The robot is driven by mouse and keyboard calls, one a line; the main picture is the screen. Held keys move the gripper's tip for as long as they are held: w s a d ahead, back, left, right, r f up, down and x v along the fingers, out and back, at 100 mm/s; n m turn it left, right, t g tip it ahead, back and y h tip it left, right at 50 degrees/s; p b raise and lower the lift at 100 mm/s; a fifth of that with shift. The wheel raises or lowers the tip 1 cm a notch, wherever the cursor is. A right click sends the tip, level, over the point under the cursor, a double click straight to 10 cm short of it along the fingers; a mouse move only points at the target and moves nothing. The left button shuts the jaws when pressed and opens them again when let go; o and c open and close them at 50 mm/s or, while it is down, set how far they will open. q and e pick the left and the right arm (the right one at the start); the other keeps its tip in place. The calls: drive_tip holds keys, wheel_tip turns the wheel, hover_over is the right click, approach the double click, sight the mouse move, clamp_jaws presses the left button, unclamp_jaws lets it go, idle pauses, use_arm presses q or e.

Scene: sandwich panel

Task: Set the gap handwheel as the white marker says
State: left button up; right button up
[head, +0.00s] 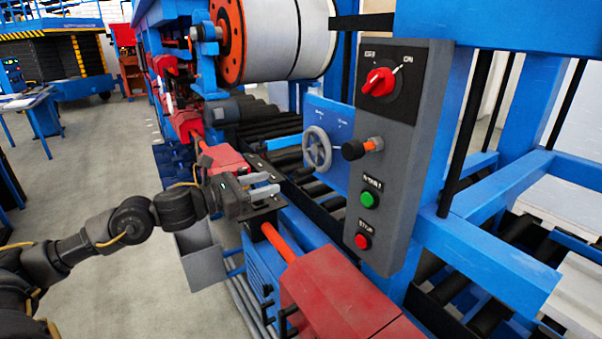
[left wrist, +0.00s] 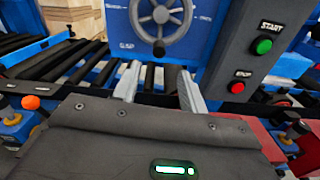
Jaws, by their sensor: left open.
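The gap handwheel (head: 317,149) is a grey spoked wheel on a blue plate (head: 341,123) beside the control box. In the left wrist view the handwheel (left wrist: 177,17) is cut off at the top, with a dark knob at its lower rim. White lettering flanks it, with "GAP" (left wrist: 127,46) below left; the side labels are too small to read surely. I cannot make out a separate white marker. My left gripper (head: 276,184) is open and empty, left of and below the wheel, apart from it. Its two fingers (left wrist: 158,82) point toward the plate. My right gripper is out of view.
Black rollers (head: 262,128) run behind. A red housing (head: 335,290) stands in front.

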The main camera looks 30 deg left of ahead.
sight(297, 172)
use_arm(q)
drive_tip(key=p+x, duration=0.4)
drive_tip(key=x, duration=0.5)
drive_tip(key=shift+w+r, duration=0.1)
drive_tip(key=shift+w, duration=0.15)
drive_tip(key=shift+w+d+p, duration=0.3)
drive_tip(key=shift+w+d, duration=0.1)
drive_tip(key=shift+w, duration=0.25)
drive_tip(key=c, duration=0.7)
clamp_jaws()
